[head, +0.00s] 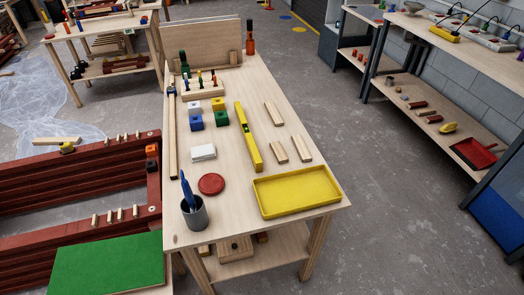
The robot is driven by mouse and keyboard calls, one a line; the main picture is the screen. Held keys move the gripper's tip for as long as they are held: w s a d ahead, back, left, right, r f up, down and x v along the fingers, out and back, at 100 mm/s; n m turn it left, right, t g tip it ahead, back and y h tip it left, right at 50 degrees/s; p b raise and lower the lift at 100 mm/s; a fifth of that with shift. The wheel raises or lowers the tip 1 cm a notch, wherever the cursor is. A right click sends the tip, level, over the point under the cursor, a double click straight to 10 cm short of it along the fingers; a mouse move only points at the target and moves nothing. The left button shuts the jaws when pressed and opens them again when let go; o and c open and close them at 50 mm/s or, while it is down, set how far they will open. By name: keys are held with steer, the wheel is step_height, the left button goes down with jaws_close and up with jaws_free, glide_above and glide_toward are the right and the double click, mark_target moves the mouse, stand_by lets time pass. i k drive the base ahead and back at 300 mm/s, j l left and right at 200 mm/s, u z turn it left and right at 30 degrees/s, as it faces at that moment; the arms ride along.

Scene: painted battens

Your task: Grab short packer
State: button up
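Three small pale wooden pieces lie flat on the right half of the wooden workbench (232,210) in the head view. One piece (273,113) lies farther back. A second piece (278,151) and a third piece (302,148) lie side by side, apart, behind the yellow tray. The second looks slightly shorter than the third; I cannot tell for sure which one is the short packer. My gripper is not in view.
A yellow spirit level (243,125) lies left of the pieces. The yellow tray (309,207) is empty at the front right. A grey cup (195,217), red disc (211,184), white block (203,153) and coloured cubes (222,118) stand left. Open floor (400,190) lies right.

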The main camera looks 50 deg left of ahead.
mark_target(281, 156)
steer(key=i+j+u, duration=0.1)
steer(key=u, duration=0.4)
steer(key=i+u, duration=0.3)
steer(key=u, duration=0.2)
steer(key=i+u, duration=0.2)
steer(key=u, duration=0.3)
steer(key=i+u, duration=0.65)
steer(key=i, duration=0.15)
